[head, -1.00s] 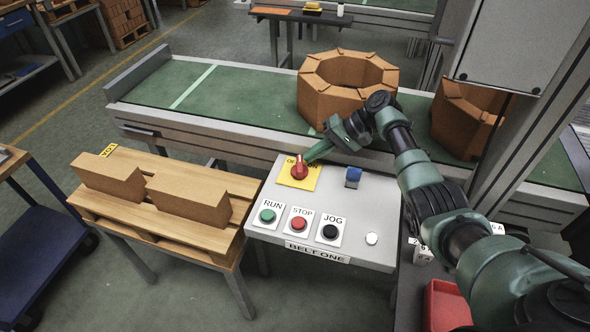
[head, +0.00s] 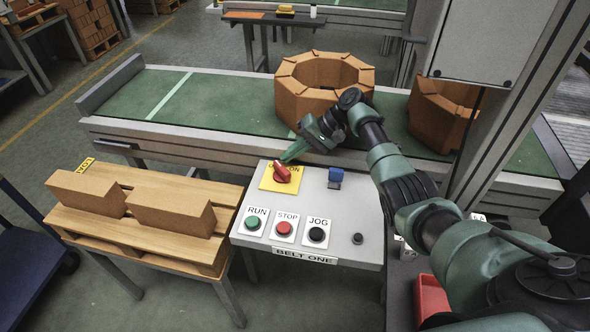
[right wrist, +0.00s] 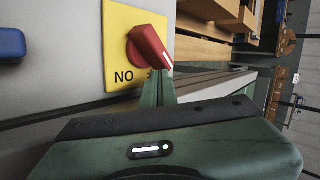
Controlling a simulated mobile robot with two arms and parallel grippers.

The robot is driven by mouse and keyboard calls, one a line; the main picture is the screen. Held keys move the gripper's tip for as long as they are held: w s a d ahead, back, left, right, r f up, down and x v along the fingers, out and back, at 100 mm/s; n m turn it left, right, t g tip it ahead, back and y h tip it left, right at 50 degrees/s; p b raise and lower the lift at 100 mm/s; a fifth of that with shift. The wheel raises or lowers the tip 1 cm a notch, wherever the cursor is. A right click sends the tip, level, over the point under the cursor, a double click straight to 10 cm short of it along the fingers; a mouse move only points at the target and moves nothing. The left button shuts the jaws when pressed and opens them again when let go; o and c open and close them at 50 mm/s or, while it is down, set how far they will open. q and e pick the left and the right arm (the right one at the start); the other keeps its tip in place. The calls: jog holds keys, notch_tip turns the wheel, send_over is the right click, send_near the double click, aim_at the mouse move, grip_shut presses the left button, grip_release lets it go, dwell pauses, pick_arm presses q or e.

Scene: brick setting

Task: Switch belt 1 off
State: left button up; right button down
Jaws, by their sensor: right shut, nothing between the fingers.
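The control panel marked BELT ONE (head: 352,240) stands in front of the conveyor. Its red selector knob (head: 282,174) sits on a yellow plate, with its handle slanted to the upper left in the head view. ON is readable to the right of the knob; the other label is hidden. My right gripper (head: 288,160) is shut and empty, its tips close behind the knob. In the right wrist view the knob (right wrist: 148,48) is right by the fingertips (right wrist: 158,78); I cannot tell whether they touch. The small round lamp (head: 357,239) on the panel is dark. My left gripper is out of view.
The panel also has a green RUN button (head: 254,223), a red STOP button (head: 284,228), a black JOG button (head: 316,235) and a blue switch (head: 335,178). A pallet (head: 150,240) with bricks is left. The belt (head: 225,105) carries a brick ring (head: 300,108).

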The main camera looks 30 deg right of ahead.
dwell(0.4)
jog(key=v, duration=0.7)
jog(key=shift+d+r+b, duration=0.25)
jog(key=shift+d+b, duration=0.05)
jog(key=shift+b, duration=0.05)
jog(key=shift+s+f, duration=0.1)
